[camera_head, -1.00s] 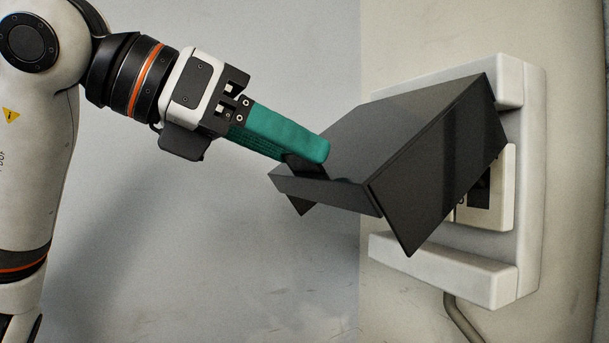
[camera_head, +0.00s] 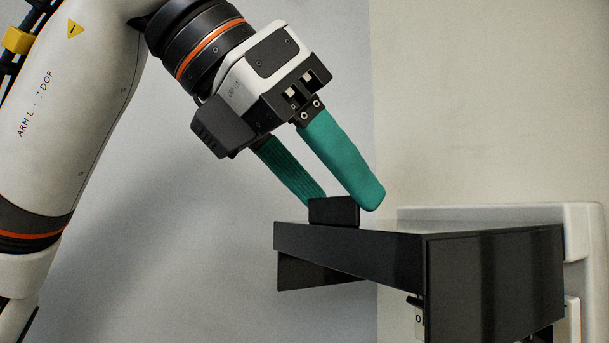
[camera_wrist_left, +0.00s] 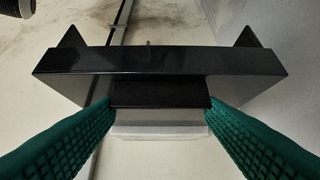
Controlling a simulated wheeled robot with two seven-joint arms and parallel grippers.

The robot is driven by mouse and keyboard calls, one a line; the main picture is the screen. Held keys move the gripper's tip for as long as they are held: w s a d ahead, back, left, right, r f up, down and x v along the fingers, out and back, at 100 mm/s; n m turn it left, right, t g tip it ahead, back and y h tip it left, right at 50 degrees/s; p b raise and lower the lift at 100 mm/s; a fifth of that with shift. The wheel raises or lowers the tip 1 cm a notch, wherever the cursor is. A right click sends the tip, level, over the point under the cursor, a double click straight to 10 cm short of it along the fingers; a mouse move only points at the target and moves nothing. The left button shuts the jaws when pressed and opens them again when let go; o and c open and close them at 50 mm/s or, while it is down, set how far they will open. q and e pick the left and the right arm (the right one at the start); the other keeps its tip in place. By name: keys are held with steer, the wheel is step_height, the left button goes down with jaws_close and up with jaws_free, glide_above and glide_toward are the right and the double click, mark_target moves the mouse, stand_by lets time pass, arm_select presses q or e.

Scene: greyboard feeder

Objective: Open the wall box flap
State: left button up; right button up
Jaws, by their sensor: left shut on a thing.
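The wall box (camera_head: 590,230) is a white housing on the wall at the right of the head view. Its dark, glossy flap (camera_head: 345,247) is raised, stands out from the box and looks nearly level. A small black tab (camera_head: 333,212) sits on the flap's front edge. My left gripper (camera_head: 346,202) has its green fingers on either side of this tab and is shut on it. The left wrist view shows the tab (camera_wrist_left: 160,94) between the fingertips and the flap's front edge (camera_wrist_left: 160,60) beyond it. My right gripper is out of view.
Under the raised flap, a pale fitting with a small black lever (camera_head: 415,302) shows partly; the flap's side panel hides the rest. The bare grey wall (camera_head: 220,270) left of the flap is clear.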

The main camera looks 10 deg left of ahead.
arm_select(q)
steer(key=shift+f, duration=0.15)
steer(key=o, duration=1.2)
steer(key=shift+d, duration=0.1)
steer(key=shift+c, duration=0.2)
steer(key=shift+o, duration=1.2)
steer(key=shift+w+d, duration=0.15)
steer(key=shift+w, duration=0.05)
steer(key=shift+w+d, duration=0.2)
steer(key=v, duration=1.2)
steer(key=shift+b, duration=0.4)
steer(key=shift+w, duration=0.1)
